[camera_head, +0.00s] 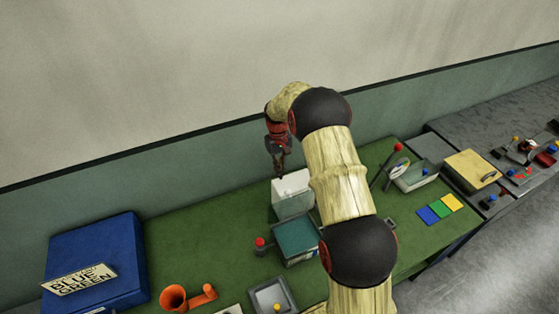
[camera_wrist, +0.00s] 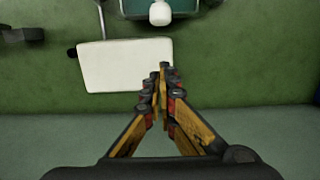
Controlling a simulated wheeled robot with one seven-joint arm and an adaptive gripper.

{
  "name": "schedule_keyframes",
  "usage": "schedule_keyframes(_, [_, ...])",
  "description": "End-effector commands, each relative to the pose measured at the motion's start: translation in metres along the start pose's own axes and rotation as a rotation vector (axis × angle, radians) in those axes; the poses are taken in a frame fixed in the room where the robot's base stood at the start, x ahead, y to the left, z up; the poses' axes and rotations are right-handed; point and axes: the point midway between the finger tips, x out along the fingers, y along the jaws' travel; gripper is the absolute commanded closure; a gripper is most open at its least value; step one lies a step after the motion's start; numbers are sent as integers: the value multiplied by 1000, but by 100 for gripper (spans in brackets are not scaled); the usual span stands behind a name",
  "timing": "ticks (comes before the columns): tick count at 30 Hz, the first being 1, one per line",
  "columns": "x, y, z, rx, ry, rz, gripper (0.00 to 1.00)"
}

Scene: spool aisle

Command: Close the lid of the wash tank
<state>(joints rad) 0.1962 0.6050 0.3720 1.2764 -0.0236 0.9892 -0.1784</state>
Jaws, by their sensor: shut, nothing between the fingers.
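The wash tank (camera_head: 297,240) is a teal open box on the green bench in the head view. A pale lid (camera_head: 292,207) stands raised at its wall-side edge. In the wrist view the lid shows as a white panel (camera_wrist: 122,66), with part of the tank (camera_wrist: 186,8) at the top edge. My gripper (camera_head: 280,173) points down just above and behind the lid's upper edge. Its fingers (camera_wrist: 162,78) are together and empty, overlapping the right end of the panel in the wrist view. I cannot tell whether they touch it. My arm hides some of the tank's right side.
A blue box (camera_head: 95,262) is far left.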

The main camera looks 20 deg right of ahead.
Motion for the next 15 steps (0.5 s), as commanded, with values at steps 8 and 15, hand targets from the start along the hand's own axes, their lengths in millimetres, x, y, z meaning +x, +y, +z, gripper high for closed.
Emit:
schedule_keyframes(8, [16,0,29,0,0,0,100])
schedule_keyframes(15, [20,0,39,-1,1,0,100])
